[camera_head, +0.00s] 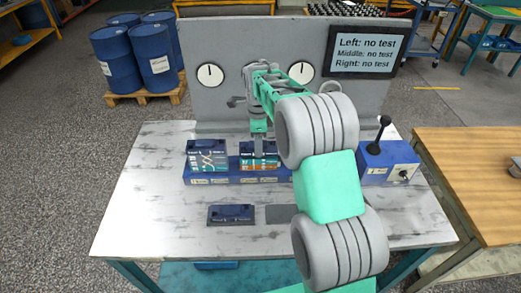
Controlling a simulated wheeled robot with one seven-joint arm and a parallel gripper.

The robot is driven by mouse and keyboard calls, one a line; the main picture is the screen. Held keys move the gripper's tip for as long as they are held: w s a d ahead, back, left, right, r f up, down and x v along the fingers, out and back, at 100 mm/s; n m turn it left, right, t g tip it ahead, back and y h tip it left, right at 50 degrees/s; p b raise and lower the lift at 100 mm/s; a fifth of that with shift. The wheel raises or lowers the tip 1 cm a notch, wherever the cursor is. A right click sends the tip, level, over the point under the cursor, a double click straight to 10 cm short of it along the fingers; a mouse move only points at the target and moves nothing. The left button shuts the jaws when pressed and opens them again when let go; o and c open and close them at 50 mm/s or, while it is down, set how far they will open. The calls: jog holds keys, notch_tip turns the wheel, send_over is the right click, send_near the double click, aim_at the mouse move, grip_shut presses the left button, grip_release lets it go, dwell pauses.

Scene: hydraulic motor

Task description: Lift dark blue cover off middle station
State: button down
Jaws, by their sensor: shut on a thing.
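A long dark blue station block (224,179) stands on the marbled table. The middle station (258,168) shows an orange and teal label below a dark blue cover (246,148). My gripper (259,146) reaches down onto this cover from behind and above and is shut on it. The fingers hide part of the cover, and I cannot tell if there is a gap under it. The left station (207,161) has a patterned front under a dark blue top. My arm hides the right station.
A dark blue piece (231,214) lies on the front of the table (160,205), beside a dark grey patch (282,214). A blue box with a black lever (386,162) stands at right. A grey panel with gauges (210,75) and a screen (366,51) rises behind.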

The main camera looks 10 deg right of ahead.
notch_tip(320, 180, up, 11)
jog(key=p, duration=0.7)
dwell(0.6)
jog(key=shift+r, duration=0.1)
